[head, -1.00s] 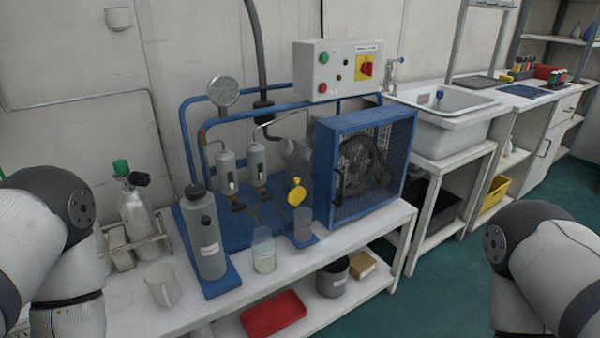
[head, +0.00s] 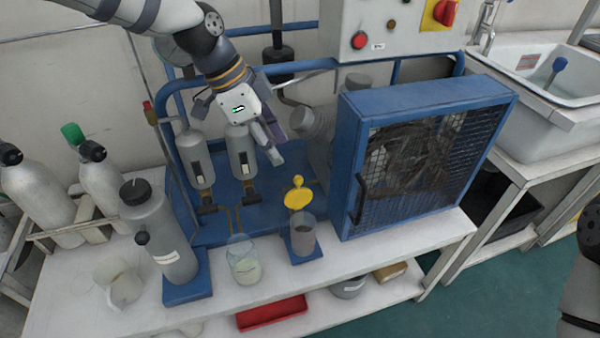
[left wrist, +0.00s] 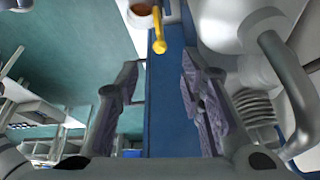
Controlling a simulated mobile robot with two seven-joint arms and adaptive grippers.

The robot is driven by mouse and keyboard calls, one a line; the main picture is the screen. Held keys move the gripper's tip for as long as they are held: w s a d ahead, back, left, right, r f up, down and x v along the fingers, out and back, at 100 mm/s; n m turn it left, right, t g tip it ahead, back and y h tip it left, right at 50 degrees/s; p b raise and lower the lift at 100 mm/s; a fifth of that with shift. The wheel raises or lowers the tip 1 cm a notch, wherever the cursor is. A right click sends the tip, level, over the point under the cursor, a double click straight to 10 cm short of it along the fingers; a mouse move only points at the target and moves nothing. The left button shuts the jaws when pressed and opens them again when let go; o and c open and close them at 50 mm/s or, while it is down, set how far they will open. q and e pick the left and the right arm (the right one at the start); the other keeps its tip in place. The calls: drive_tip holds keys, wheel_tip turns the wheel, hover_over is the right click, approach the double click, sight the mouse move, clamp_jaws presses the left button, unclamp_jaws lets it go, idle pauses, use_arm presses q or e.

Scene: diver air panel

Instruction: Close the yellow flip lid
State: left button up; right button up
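The yellow flip lid (head: 298,196) stands raised behind the open mouth of a small clear cup (head: 303,238) on the blue base. In the left wrist view the lid (left wrist: 159,44) appears narrow, beside the cup's round mouth (left wrist: 143,9). My left gripper (head: 278,148) is above and behind the lid in the head view, apart from it. Its two fingers are spread with nothing between them in the left wrist view (left wrist: 160,72). My right gripper is out of view; only part of my right arm shows at the right edge.
A blue caged fan unit (head: 425,155) stands right of the lid. Grey cylinders (head: 241,150) and blue tubing are close to my left gripper. A clear beaker (head: 244,262) and a grey bottle (head: 160,232) stand left of the cup. A control box (head: 390,25) is above.

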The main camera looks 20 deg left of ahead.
sight(295, 178)
use_arm(q)
drive_tip(key=b+x, duration=0.1)
drive_tip(key=x, duration=0.9)
drive_tip(key=shift+f, duration=0.35)
clamp_jaws()
